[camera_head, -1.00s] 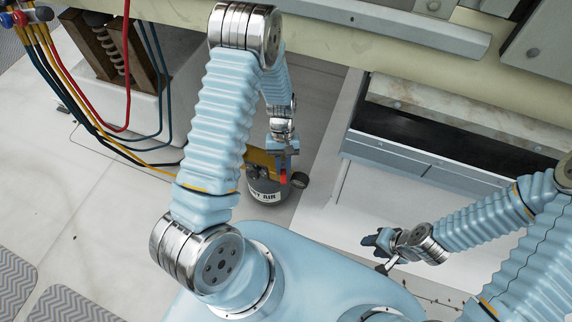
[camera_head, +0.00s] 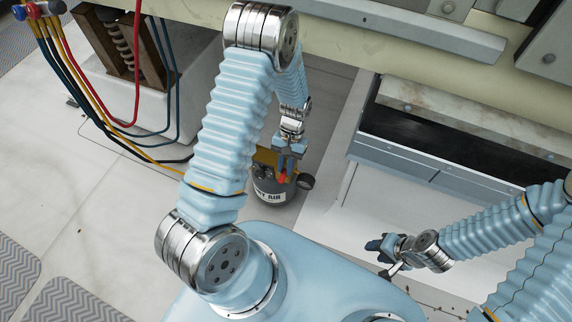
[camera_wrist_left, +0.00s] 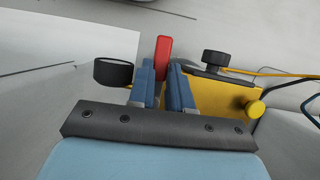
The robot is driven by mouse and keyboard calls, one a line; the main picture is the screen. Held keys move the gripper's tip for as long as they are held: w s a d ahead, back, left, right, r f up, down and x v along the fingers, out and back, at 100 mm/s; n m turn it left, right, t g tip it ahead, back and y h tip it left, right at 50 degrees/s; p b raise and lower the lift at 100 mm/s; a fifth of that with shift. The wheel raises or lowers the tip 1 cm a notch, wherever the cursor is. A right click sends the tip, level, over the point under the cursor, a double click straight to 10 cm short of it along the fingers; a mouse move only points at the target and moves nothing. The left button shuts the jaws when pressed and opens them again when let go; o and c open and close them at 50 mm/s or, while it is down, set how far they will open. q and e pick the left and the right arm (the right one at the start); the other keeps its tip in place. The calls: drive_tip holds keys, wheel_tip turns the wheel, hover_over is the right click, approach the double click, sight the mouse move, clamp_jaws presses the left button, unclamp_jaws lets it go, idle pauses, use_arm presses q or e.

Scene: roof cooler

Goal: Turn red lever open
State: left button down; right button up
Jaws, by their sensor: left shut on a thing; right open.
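The red lever (camera_wrist_left: 163,62) sticks up between the fingertips of my left gripper (camera_wrist_left: 164,82) in the left wrist view. The fingers are shut on it. In the head view the lever (camera_head: 283,178) shows as a small red spot just below my left gripper (camera_head: 286,164). It sits on top of a grey canister (camera_head: 268,190) with a white label ending in "AIR". A yellow block (camera_wrist_left: 215,96) and a dark round gauge (camera_wrist_left: 113,72) flank the gripper. My right gripper (camera_head: 378,248) is open and empty, well right of the canister.
Red, yellow and blue hoses (camera_head: 100,110) hang at the left. A black knob (camera_wrist_left: 215,60) stands beside the yellow block. A long metal-edged bench with an open dark recess (camera_head: 430,142) lies at the right.

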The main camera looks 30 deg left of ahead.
sight(284, 174)
use_arm(q)
drive_tip(key=c, duration=1)
unclamp_jaws()
drive_tip(key=shift+c, duration=0.2)
wheel_tip(284, 174, up, 3)
drive_tip(key=s+d+r, duration=0.7)
drive_tip(key=s+r, duration=0.3)
drive_tip(key=s, duration=0.2)
